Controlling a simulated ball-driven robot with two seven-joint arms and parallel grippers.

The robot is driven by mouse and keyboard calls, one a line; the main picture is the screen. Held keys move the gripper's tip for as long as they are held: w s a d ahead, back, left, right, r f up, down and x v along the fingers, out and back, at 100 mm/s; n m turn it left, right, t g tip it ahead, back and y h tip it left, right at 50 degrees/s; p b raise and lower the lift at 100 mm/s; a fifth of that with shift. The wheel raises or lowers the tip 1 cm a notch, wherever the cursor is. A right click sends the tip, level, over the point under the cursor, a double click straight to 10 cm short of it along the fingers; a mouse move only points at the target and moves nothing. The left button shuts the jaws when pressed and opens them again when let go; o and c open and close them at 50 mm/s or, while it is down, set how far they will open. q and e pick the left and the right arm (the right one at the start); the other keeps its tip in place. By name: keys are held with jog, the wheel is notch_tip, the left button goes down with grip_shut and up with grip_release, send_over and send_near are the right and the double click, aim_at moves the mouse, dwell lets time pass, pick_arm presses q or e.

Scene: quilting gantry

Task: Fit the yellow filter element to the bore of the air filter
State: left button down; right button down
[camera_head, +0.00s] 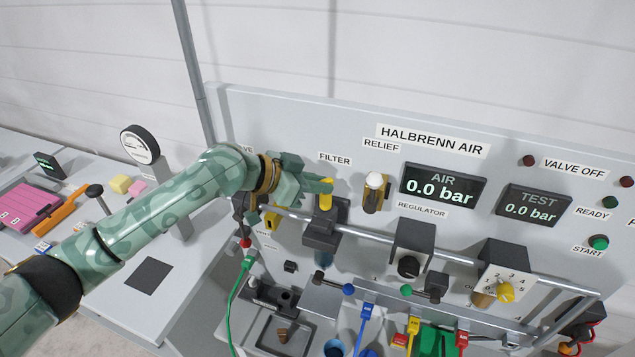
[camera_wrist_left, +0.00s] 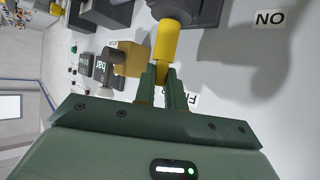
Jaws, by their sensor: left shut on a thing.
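The yellow filter element (camera_head: 326,199) is an upright yellow cylinder held just at the top of the air filter (camera_head: 322,233), a dark block on the rail under the FILTER label. My left gripper (camera_head: 323,185) is shut on the element's upper end. In the left wrist view the element (camera_wrist_left: 165,42) runs from between the fingers (camera_wrist_left: 163,78) to the dark filter body (camera_wrist_left: 207,12). The bore is hidden, and I cannot tell how deep the element sits. My right gripper is not in view.
The relief valve (camera_head: 374,190) with its white knob stands close right of the filter. The regulator (camera_head: 411,250) is farther along the rail (camera_head: 450,258). A green hose (camera_head: 236,290) hangs below left. A round gauge (camera_head: 140,144) stands on the left table, behind my arm.

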pick_arm(q)
jog(key=shift+p, duration=0.45)
dwell(0.6)
jog(key=shift+f+b, duration=1.95)
jog(key=shift+f, duration=0.85)
jog(key=c, duration=1.4)
grip_release()
jog(key=b+v, duration=0.2)
jog(key=v, duration=1.4)
jog(key=shift+s+a+b, duration=0.1)
jog(key=shift+a+b, duration=0.05)
jog(key=shift+b, duration=0.25)
